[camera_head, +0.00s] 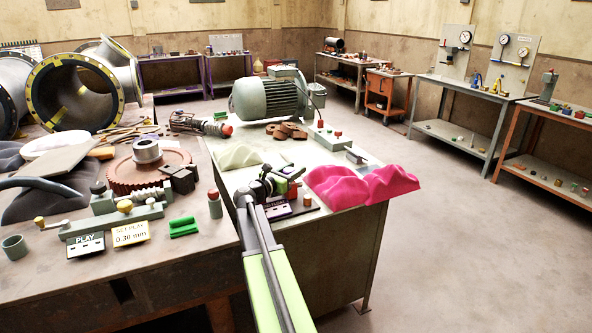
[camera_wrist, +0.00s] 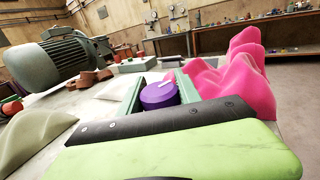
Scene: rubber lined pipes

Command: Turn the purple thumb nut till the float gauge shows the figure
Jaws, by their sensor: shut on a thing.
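The purple thumb nut (camera_wrist: 158,96) shows in the wrist view as a round knob with a pale mark on top. It sits between green side pieces (camera_wrist: 187,86). My gripper (camera_head: 268,186) is over the fixture on the right bench in the head view, and its dark end covers much of that fixture. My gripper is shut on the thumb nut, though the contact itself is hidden. A small dark plaque with purple (camera_head: 278,212) lies in front of the fixture; its text is too small to read. I cannot make out the gauge's reading.
Pink draped lumps (camera_head: 345,186) lie just right of my gripper, and a pale lump (camera_head: 238,156) lies behind it. A grey-green motor (camera_head: 268,99) stands farther back. A yellow card (camera_head: 131,233) and a rust-red gear (camera_head: 150,172) are on the left bench. The floor at right is clear.

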